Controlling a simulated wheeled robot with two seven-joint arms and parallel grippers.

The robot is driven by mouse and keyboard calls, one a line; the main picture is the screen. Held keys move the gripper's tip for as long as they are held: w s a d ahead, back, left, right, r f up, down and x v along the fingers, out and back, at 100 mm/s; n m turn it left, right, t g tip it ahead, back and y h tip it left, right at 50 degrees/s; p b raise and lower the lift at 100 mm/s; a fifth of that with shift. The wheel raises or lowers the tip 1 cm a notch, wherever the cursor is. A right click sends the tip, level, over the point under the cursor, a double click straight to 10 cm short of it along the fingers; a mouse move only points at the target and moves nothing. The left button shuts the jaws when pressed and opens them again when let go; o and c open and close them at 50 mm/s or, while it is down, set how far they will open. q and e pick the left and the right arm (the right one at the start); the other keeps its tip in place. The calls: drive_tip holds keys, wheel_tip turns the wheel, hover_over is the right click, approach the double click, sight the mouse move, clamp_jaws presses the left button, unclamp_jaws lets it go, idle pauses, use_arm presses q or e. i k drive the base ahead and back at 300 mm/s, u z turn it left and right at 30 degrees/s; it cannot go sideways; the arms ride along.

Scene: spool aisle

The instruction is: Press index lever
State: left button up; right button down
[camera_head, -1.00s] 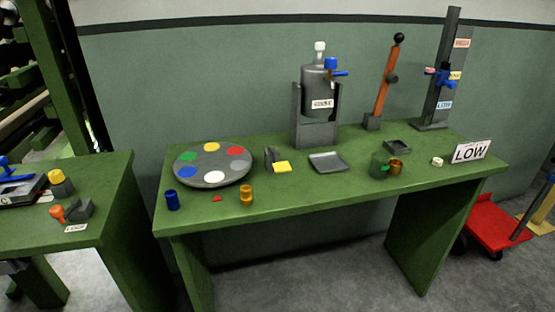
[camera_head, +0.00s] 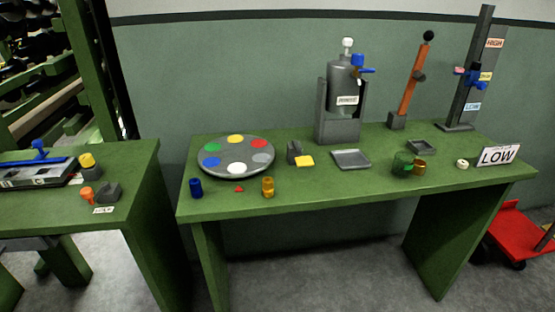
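An orange lever (camera_head: 414,77) with a black ball knob (camera_head: 428,36) stands on a grey base (camera_head: 397,121) at the back right of the green table. It leans slightly to the right. A round grey disc (camera_head: 236,157) with several coloured spots lies on the left part of the same table. A small dark grey block (camera_head: 294,152) with a yellow piece (camera_head: 304,161) sits just right of the disc. I cannot tell which of these is the index lever. Neither of my grippers shows in the head view.
The green table (camera_head: 330,192) also bears a grey dispenser (camera_head: 343,100), a shallow tray (camera_head: 351,159), cups and a LOW sign (camera_head: 498,155). A post (camera_head: 472,75) stands at its right end. A second table (camera_head: 100,221) is at left; floor shows between them. A red cart (camera_head: 520,234) is right.

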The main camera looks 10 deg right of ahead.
sight(301, 161)
drive_tip(key=u, duration=0.9)
drive_tip(key=k, duration=1.2)
drive_tip(key=u, duration=0.8)
drive_tip(key=i, duration=1.65)
drive_tip(key=z, duration=1.75)
drive_tip(key=i, duration=0.65)
drive_tip(key=z, duration=0.7)
